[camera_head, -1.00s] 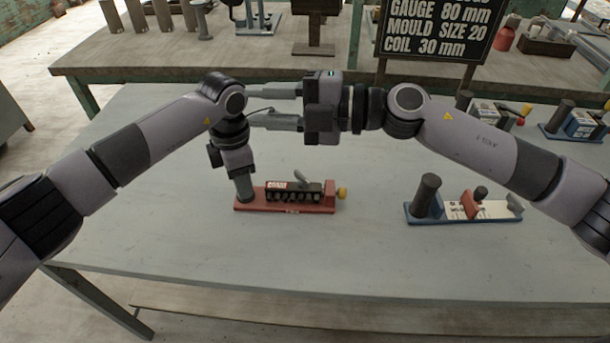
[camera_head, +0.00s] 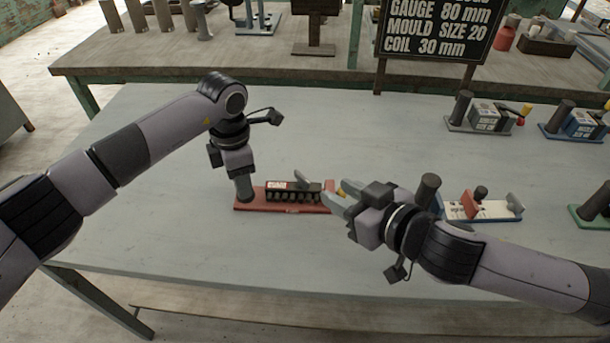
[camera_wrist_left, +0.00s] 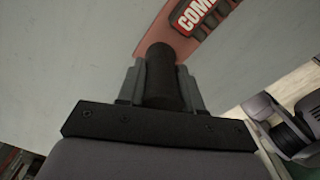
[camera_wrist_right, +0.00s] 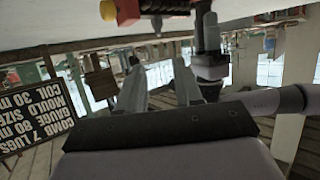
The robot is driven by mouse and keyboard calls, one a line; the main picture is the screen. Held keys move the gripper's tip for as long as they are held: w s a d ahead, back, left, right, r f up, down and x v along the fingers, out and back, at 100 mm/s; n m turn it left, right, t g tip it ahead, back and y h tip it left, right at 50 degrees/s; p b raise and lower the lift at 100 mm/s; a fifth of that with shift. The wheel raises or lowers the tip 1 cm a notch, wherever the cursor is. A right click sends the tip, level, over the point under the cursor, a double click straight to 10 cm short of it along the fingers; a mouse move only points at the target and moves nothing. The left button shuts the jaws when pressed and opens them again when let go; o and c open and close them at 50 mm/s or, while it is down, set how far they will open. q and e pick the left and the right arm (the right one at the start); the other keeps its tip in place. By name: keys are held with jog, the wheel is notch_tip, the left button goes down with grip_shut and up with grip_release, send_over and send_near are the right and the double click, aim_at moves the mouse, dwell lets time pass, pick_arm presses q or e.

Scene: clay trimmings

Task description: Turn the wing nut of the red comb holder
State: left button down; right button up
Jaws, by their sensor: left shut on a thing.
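The red comb holder (camera_head: 270,207) lies on the grey table, with a row of dark comb lugs and a grey lever on top. My left gripper (camera_head: 244,186) is shut on the dark upright post (camera_wrist_left: 163,80) at the holder's left end. The yellow wing nut (camera_head: 341,187) is at the holder's right end, partly hidden by my right gripper (camera_head: 335,192). In the right wrist view the fingers are apart and empty, and the yellow wing nut (camera_wrist_right: 108,10) shows beyond the fingertips, up and to the left, apart from them.
A blue-based holder (camera_head: 490,212) stands just right of my right gripper, partly behind it. More holders stand at the back right (camera_head: 484,122) and right edge (camera_head: 592,212). A signboard (camera_head: 437,30) stands behind. The table front is clear.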

aim_at(302, 176)
jog(key=x, duration=1.1)
jog(key=shift+w+a+f, duration=0.1)
jog(key=shift+w+f, duration=0.1)
jog(key=shift+f, duration=0.35)
grip_shut()
